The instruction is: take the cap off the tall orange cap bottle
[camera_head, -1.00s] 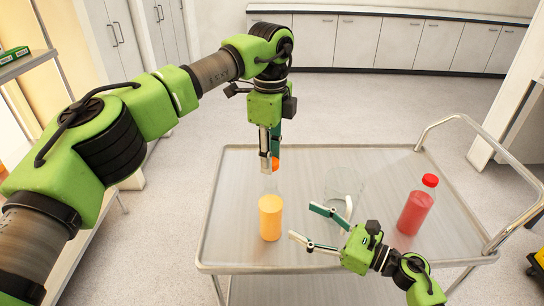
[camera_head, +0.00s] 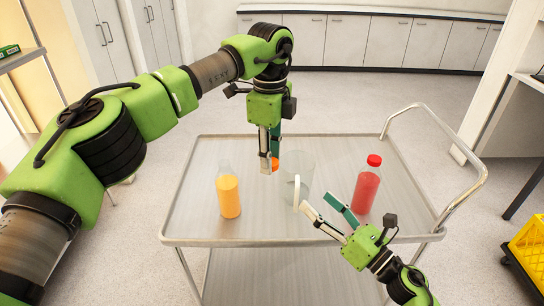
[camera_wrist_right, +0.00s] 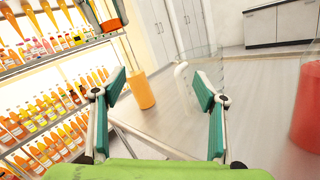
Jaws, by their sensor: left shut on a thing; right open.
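The tall orange juice bottle (camera_head: 228,195) stands upright on the cart, its neck open with no cap on it. My left gripper (camera_head: 270,162) points down and is shut on the orange cap (camera_head: 275,164), right of the bottle and apart from it. My right gripper (camera_head: 316,200) is open and empty above the cart's front right part. In the right wrist view the orange bottle (camera_wrist_right: 142,90) appears between its fingers, farther off.
A clear pitcher (camera_head: 301,172) with a pale handle stands just beyond my right gripper. A red-capped red juice bottle (camera_head: 367,188) stands right of it. The metal cart (camera_head: 200,225) has a rail at right. Bottle shelves (camera_wrist_right: 60,65) stand left in the wrist view.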

